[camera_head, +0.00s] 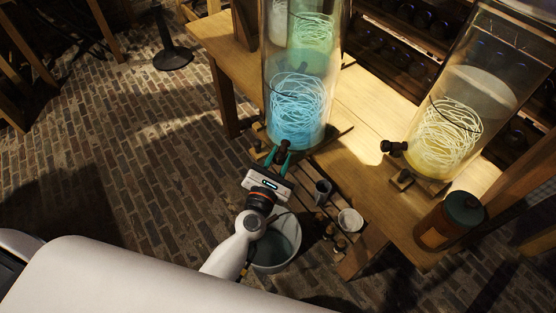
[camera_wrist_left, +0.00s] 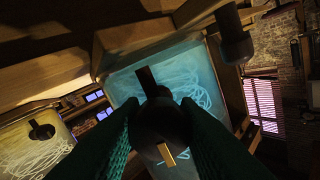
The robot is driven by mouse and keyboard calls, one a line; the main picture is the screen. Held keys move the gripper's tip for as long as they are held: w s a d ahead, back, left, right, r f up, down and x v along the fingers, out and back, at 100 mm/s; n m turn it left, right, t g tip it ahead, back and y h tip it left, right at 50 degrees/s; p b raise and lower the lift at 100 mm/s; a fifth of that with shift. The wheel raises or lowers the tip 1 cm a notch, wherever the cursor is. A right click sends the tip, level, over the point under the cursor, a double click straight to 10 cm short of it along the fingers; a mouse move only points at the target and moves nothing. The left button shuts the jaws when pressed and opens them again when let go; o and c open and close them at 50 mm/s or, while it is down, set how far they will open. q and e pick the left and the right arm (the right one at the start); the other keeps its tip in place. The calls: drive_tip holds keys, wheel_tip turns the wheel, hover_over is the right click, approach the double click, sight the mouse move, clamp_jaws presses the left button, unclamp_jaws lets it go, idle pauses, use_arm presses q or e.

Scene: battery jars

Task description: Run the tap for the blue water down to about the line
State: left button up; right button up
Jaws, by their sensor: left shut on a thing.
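A tall glass jar with blue water (camera_head: 297,125) and a pale tangle of coil inside stands on the wooden bench in the head view. A dark line rings the glass near the top of the blue. The jar's dark tap (camera_head: 285,146) sticks out low at its front. My left gripper (camera_head: 279,154) is shut on this tap, its green fingers on either side. In the left wrist view, the tap (camera_wrist_left: 162,125) sits between the fingers, with a brass bit below and the blue jar (camera_wrist_left: 185,60) behind. I cannot see whether water runs. My right gripper is not in view.
A bucket (camera_head: 292,259) stands below my left wrist, partly hidden. A yellow jar (camera_head: 446,135) with its own tap (camera_head: 394,147) stands to the right, near a brown canister (camera_head: 447,222).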

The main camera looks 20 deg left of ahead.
use_arm(q)
drive_tip(key=o, duration=1.2)
drive_tip(key=shift+o, duration=0.2)
drive_tip(key=shift+s+a+b, duration=0.1)
drive_tip(key=shift+s+b, duration=0.35)
drive_tip(key=shift+s, duration=2.05)
drive_tip(key=shift+f, duration=0.1)
drive_tip(key=s+f+m+g+h+p, duration=0.15)
drive_tip(key=s+f+m+g, duration=0.3)
drive_tip(key=f+m, duration=0.65)
drive_tip(key=s+f+m+g+p, duration=0.2)
drive_tip(key=s+f+m+g, duration=0.35)
drive_tip(key=f, duration=0.95)
drive_tip(key=s+a+f+m+g+p, duration=0.1)
drive_tip(key=s+a+f+m+g, duration=0.1)
drive_tip(key=s, duration=0.7)
drive_tip(key=s+a+f+m+g+y+p, duration=0.1)
drive_tip(key=s+a+f+m+g, duration=0.1)
drive_tip(key=s+a+f+m, duration=0.3)
drive_tip(key=s+a+f+m+g+y, duration=0.1)
drive_tip(key=s+a+f+m+g, duration=0.2)
drive_tip(key=s+f+m, duration=0.3)
drive_tip(key=s+m, duration=0.4)
drive_tip(key=s, duration=0.2)
drive_tip(key=shift+s+a+f+p, duration=0.15)
drive_tip(key=shift+s+f+p, duration=0.2)
drive_tip(key=shift+s+p, duration=0.05)
